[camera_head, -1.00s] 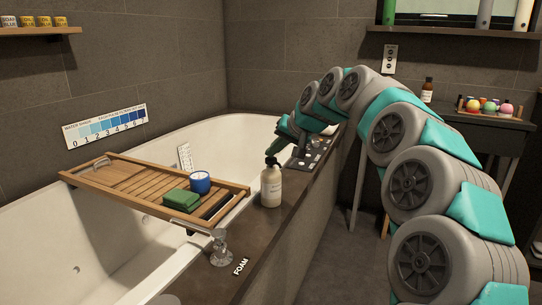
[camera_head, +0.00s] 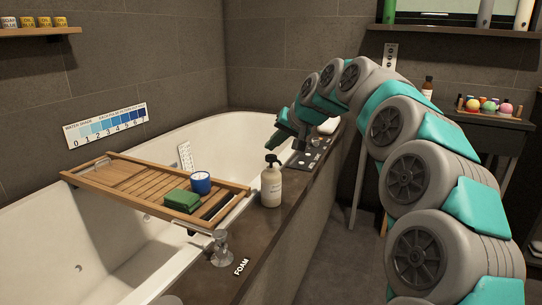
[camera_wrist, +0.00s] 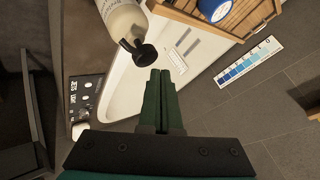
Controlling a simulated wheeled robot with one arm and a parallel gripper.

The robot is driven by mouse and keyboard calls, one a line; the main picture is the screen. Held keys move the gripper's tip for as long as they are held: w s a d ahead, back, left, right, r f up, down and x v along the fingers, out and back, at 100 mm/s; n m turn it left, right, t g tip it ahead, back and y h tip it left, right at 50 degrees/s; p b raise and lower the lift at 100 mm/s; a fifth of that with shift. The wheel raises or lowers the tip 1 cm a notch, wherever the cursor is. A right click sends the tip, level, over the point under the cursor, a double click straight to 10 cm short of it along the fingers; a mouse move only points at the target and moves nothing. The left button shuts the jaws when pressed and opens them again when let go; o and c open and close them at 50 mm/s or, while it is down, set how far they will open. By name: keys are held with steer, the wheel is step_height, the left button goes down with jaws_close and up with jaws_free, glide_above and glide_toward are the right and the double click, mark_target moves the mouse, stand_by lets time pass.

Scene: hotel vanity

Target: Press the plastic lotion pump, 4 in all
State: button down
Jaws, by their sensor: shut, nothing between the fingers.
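The lotion pump bottle (camera_head: 271,188) is cream with a black pump head and stands upright on the dark ledge along the tub. In the wrist view the bottle (camera_wrist: 120,16) is at the top, with its black pump head (camera_wrist: 138,52) just left of my fingertips. My gripper (camera_head: 268,150) is just above the pump head in the head view, and a small gap seems to show between them. The two dark green fingers of my gripper (camera_wrist: 160,73) are together and hold nothing. Whether the pump head is pressed down is too small to tell.
A wooden bath tray (camera_head: 125,182) spans the tub left of the bottle, with a green block (camera_head: 182,201) and a blue cup (camera_head: 200,183). A control panel (camera_head: 306,158) lies on the ledge behind the bottle. A metal tap (camera_head: 219,247) stands in front, near the FOAM label.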

mark_target(273, 157)
steer(key=shift+r+p, duration=1.65)
steer(key=shift+r, duration=0.9)
stand_by(0.6)
